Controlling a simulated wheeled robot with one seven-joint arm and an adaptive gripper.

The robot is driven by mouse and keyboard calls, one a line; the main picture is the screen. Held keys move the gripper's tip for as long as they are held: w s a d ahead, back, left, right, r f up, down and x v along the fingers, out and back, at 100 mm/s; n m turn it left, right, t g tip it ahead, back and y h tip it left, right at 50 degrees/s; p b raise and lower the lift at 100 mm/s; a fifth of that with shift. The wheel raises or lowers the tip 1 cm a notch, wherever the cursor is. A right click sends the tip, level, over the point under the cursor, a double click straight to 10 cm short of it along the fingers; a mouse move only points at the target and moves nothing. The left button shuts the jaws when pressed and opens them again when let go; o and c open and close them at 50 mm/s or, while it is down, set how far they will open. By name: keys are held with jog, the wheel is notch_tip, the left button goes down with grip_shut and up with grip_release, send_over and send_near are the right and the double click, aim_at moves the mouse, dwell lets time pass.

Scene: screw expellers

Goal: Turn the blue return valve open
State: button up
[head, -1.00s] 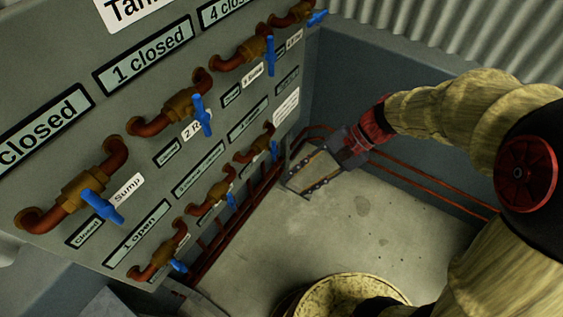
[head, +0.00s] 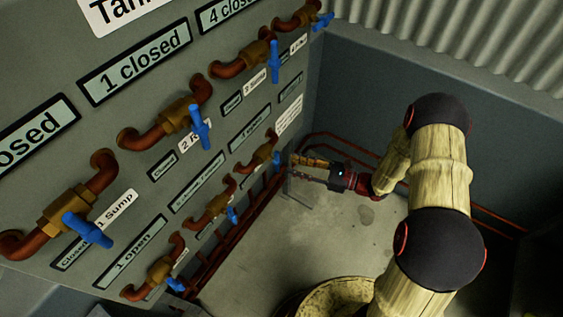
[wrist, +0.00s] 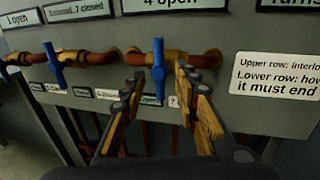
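Several valves with blue handles sit in two rows on a grey panel (head: 232,132); I cannot read which label says return. The rightmost lower valve (head: 262,152) has a blue handle (head: 277,160) close to my gripper (head: 303,168). In the wrist view, this blue handle (wrist: 158,70) stands upright on a brass body, under a sign ending in "4 open". My gripper (wrist: 158,78) is open, with one finger on each side of the handle's lower part. Whether the fingers touch it, I cannot tell.
Another blue-handled lower valve (wrist: 53,66) is to the left. A white text sign (wrist: 278,85) is on the right of the panel. Red pipes (head: 410,186) run along the low wall. Bare floor (head: 345,225) lies below my arm.

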aim_at(275, 161)
jog(key=b+x, duration=0.1)
jog(key=x, duration=0.4)
jog(key=shift+w+a, duration=0.15)
jog(key=shift+a, duration=0.2)
jog(key=c, duration=0.3)
grip_shut()
